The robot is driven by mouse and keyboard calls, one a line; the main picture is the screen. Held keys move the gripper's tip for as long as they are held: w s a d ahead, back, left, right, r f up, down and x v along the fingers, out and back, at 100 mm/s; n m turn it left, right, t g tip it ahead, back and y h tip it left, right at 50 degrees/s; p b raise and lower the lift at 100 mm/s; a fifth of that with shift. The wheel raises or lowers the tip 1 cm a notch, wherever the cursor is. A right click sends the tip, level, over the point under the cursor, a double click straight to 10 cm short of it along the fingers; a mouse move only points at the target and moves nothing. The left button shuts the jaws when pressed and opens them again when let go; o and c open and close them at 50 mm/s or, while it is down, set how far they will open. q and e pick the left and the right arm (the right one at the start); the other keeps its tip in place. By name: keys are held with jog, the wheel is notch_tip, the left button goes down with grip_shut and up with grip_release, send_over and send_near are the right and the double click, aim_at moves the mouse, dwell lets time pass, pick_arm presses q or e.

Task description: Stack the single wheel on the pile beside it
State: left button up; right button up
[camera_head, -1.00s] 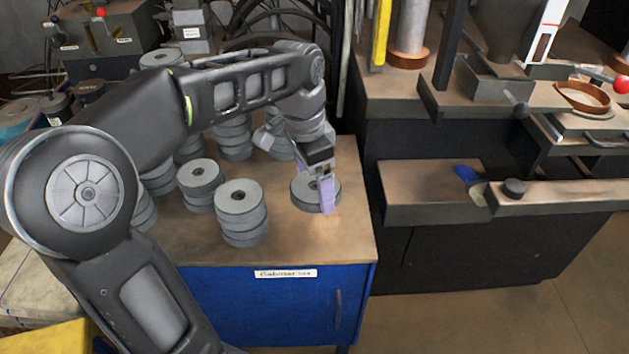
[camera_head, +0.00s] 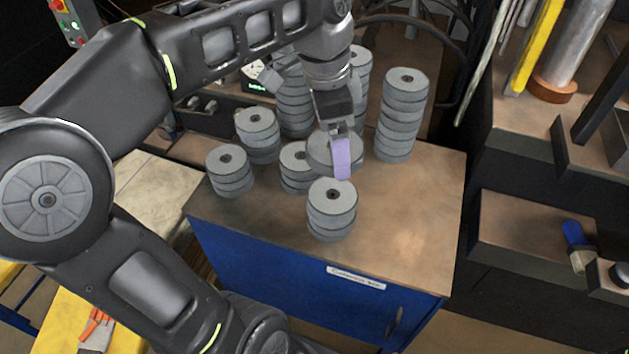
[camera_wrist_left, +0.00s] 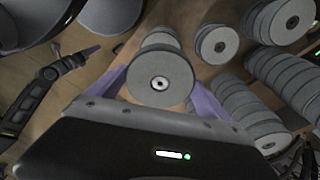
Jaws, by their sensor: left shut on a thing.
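The single wheel (camera_head: 322,150) is a grey flap disc with a centre hole. My left gripper (camera_head: 341,160) is shut on it, with purple fingers on its sides, and holds it raised off the table. In the left wrist view the wheel (camera_wrist_left: 160,70) sits between the two fingers. The short pile (camera_head: 332,212) stands near the table's front, just in front of and below the held wheel in the head view. In the wrist view a disc (camera_wrist_left: 160,38) shows partly hidden behind the wheel. My right gripper (camera_wrist_left: 88,52) appears small at the left there; its opening is unclear.
Other piles stand close by: a tall one (camera_head: 402,115) at the back right, shorter ones (camera_head: 230,170) to the left and more behind the gripper. The blue cabinet's brown top (camera_head: 420,220) is clear on the right. A workbench (camera_head: 530,230) stands farther right.

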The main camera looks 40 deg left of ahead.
pick_arm(q)
jog(key=shift+s+d+r, duration=0.1)
jog(key=shift+f, duration=0.25)
send_over(334, 194)
notch_tip(334, 194, down, 6)
jog(key=shift+s+r, duration=0.1)
jog(key=shift+s, duration=0.05)
notch_tip(334, 194, down, 3)
jog(key=shift+f+p, duration=0.1)
jog(key=shift+p, duration=0.25)
jog(key=shift+f, duration=0.3)
